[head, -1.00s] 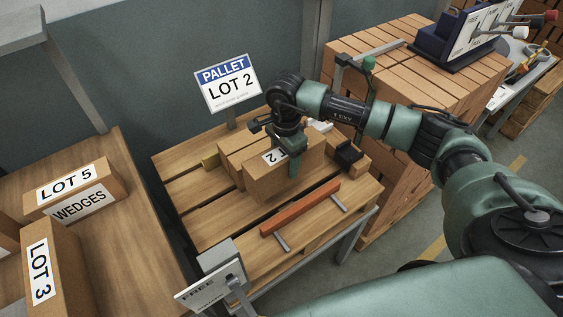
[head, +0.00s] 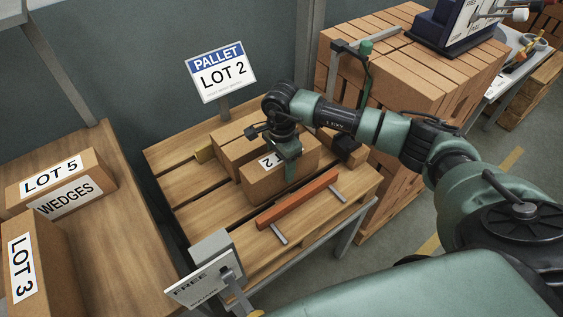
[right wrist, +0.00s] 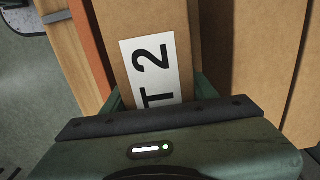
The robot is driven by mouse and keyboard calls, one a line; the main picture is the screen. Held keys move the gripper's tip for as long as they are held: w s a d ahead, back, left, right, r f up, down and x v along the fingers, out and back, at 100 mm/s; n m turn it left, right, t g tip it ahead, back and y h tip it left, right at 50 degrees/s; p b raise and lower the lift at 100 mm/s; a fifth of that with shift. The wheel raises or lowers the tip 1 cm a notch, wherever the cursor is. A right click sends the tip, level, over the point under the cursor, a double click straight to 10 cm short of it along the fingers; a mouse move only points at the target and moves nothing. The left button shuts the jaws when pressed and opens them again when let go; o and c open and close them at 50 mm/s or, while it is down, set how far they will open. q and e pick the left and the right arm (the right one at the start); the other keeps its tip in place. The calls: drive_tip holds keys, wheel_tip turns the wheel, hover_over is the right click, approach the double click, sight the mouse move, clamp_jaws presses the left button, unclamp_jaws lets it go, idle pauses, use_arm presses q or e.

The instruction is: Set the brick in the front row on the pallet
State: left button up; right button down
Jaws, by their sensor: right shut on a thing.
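The brown brick (head: 268,187) with a white label ending in "2" is between the fingers of my right gripper (head: 288,160), which is shut on it. In the right wrist view the brick (right wrist: 183,22) fills the space between the fingers, its label reading "T 2". The brick is at or just above the pallet (head: 192,191) slats, behind an orange bar (head: 298,198) and in front of similar bricks (head: 229,148). I cannot tell whether it touches the slats. A "PALLET LOT 2" sign (head: 221,72) stands behind. My left gripper is out of view.
A dark block (head: 350,152) lies right of the brick. A tall brick stack (head: 390,130) stands right of the pallet. A sign post (head: 208,248) stands at the front left corner. Labelled boxes (head: 62,185) sit on the left table. The pallet's left slats are bare.

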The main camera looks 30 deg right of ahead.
drive_tip(key=shift+w+f+b, duration=0.1)
drive_tip(key=shift+f+b, duration=0.35)
drive_tip(key=shift+f, duration=0.1)
idle(0.5)
